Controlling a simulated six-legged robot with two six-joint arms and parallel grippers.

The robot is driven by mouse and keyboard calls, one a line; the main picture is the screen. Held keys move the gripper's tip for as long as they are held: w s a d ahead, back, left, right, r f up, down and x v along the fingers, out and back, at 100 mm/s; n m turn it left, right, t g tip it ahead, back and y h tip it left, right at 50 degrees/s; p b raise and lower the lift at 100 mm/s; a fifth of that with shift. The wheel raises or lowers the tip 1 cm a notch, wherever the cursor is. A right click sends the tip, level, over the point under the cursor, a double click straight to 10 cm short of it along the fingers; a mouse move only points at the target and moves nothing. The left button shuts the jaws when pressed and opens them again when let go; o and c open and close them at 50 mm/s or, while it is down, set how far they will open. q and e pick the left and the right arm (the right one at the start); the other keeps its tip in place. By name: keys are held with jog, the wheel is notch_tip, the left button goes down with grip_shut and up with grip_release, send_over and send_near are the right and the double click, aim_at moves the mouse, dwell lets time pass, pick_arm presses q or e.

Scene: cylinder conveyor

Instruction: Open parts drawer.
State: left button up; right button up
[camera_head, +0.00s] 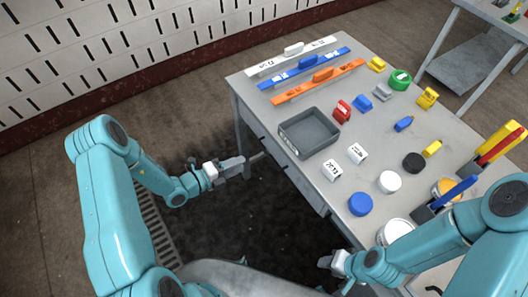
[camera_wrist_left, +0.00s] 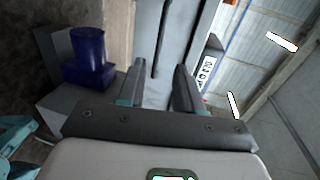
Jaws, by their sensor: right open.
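The grey worktable (camera_head: 330,175) has a drawer front (camera_head: 308,190) on its left side, below the top. Dark bar-like marks on that side look like handles; which one belongs to the parts drawer I cannot tell. My left gripper (camera_head: 252,162) is beside this side, below the tabletop edge. In the left wrist view my left gripper (camera_wrist_left: 160,85) has its two fingers apart, with a grey panel and a dark vertical bar (camera_wrist_left: 161,40) beyond the gap. Contact with the bar is not clear. My right gripper (camera_head: 328,262) is open by the table's near corner, partly hidden by its arm.
A grey open tray (camera_head: 309,132) stands on the tabletop near the drawer side. White, blue and orange racks (camera_head: 318,80) lie behind it, with several coloured blocks and cylinders to the right. A blue object (camera_wrist_left: 90,62) shows in the left wrist view. The floor left of the table is clear.

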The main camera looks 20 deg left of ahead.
pick_arm(q)
jog(key=x, duration=1)
jog(key=shift+w+p, duration=0.2)
jog(key=shift+p, duration=0.2)
jog(key=shift+d, duration=0.1)
grip_shut()
dwell(0.6)
